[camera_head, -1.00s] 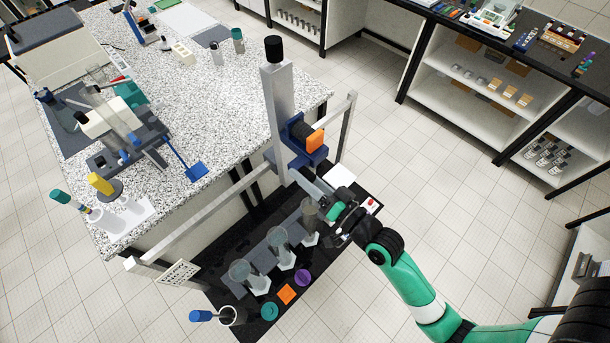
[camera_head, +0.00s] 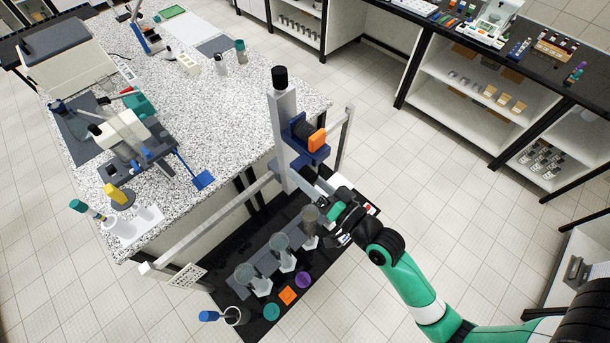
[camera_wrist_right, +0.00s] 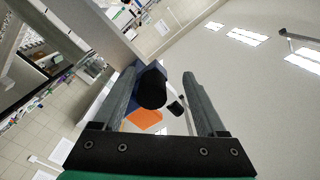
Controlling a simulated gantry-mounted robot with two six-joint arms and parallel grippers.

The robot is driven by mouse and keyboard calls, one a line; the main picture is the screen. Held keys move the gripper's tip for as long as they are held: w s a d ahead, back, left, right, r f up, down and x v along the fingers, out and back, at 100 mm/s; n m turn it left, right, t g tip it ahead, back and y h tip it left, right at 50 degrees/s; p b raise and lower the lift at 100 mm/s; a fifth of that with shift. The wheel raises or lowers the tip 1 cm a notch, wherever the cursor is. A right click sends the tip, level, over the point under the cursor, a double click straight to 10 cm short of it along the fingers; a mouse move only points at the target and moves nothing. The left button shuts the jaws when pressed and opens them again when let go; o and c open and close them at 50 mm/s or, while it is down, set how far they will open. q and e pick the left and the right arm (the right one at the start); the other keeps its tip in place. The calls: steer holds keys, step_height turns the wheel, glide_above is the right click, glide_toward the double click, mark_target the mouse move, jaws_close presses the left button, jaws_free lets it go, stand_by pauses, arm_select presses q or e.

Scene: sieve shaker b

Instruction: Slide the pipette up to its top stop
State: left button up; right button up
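The pipette assembly shows as a blue carriage (camera_head: 297,143) with an orange block (camera_head: 317,139) and a dark body, on a tall grey column (camera_head: 283,115) with a black cap. It sits partway up, below the cap. My right gripper (camera_head: 318,187) is just below the carriage. In the right wrist view its two fingers (camera_wrist_right: 160,72) are apart. A black round end (camera_wrist_right: 151,90) lies between them, close to the left finger, with a gap to the right finger. I cannot tell whether it touches a finger. The orange block (camera_wrist_right: 145,118) shows behind it. My left gripper is not in view.
A dark board (camera_head: 225,280) below holds several clear cups, with purple, orange and teal pieces along its front. A grey rail frame (camera_head: 215,212) runs beside the speckled bench (camera_head: 240,110). Open floor lies to the right.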

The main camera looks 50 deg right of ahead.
steer(key=shift+s+r, duration=0.1)
steer(key=shift+r, duration=0.05)
steer(key=s+a+b, duration=0.1)
steer(key=s+b, duration=0.3)
steer(key=s, duration=0.7)
steer(key=shift+s, duration=0.2)
steer(key=shift+a, duration=0.1)
